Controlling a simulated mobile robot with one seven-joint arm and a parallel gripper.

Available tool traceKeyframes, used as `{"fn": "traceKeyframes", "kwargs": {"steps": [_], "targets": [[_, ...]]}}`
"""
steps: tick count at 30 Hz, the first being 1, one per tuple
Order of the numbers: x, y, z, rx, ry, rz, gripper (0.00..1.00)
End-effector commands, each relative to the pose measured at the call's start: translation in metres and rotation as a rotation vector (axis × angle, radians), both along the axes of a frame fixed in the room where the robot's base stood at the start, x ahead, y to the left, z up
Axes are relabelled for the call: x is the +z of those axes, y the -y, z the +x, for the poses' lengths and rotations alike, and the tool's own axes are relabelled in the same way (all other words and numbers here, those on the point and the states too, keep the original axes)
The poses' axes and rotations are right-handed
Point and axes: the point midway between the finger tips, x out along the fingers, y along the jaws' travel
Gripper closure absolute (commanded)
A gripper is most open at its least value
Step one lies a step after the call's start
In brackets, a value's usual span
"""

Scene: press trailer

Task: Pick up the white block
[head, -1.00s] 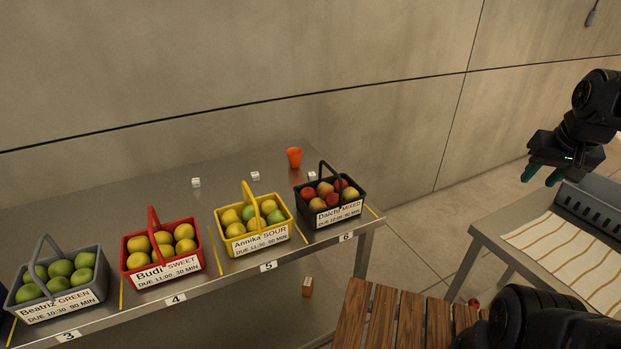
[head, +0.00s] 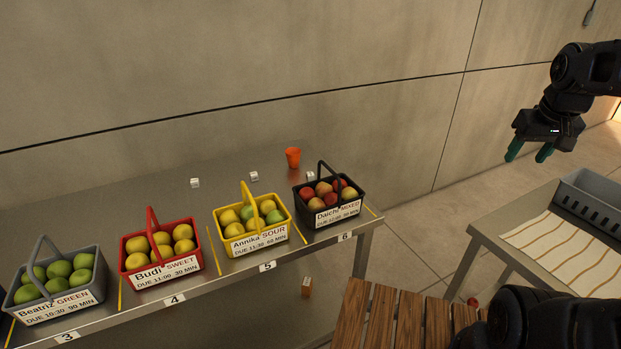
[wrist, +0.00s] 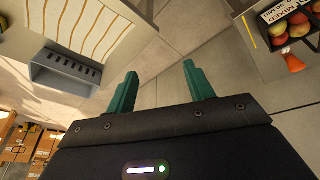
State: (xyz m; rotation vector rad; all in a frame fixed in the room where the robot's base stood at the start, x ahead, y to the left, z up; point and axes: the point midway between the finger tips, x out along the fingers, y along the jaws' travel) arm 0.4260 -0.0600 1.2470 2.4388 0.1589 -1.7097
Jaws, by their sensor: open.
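Three small white blocks sit on the steel table in the head view: one behind the red basket (head: 195,183), one behind the yellow basket (head: 254,176), and one partly hidden behind the black basket (head: 310,175). Which one the task means cannot be told. My gripper (head: 528,156) is in the air at the right, fingers pointing down, far from all the blocks. It is open and empty. The wrist view shows its two green fingers (wrist: 160,72) apart with only floor beyond.
Fruit baskets line the table's front: grey (head: 92,297), red (head: 203,262), yellow (head: 287,235), black (head: 362,206). An orange cup (head: 293,157) stands behind the black one. A slatted wooden surface (head: 385,318) and a side table with a grey crate (head: 590,203) are at right.

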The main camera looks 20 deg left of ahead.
Motion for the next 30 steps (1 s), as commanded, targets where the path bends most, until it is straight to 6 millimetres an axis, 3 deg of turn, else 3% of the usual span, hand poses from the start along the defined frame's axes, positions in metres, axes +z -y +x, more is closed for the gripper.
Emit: {"fn": "traceKeyframes", "kwargs": {"steps": [8, 17, 30], "targets": [[0.018, -0.043, 0.068, 0.241, -0.069, -0.095, 0.47], [0.022, -0.106, 0.136, 0.499, -0.134, -0.198, 0.47], [-0.006, -0.232, 0.218, 0.879, -0.221, -0.349, 0.47]]}}
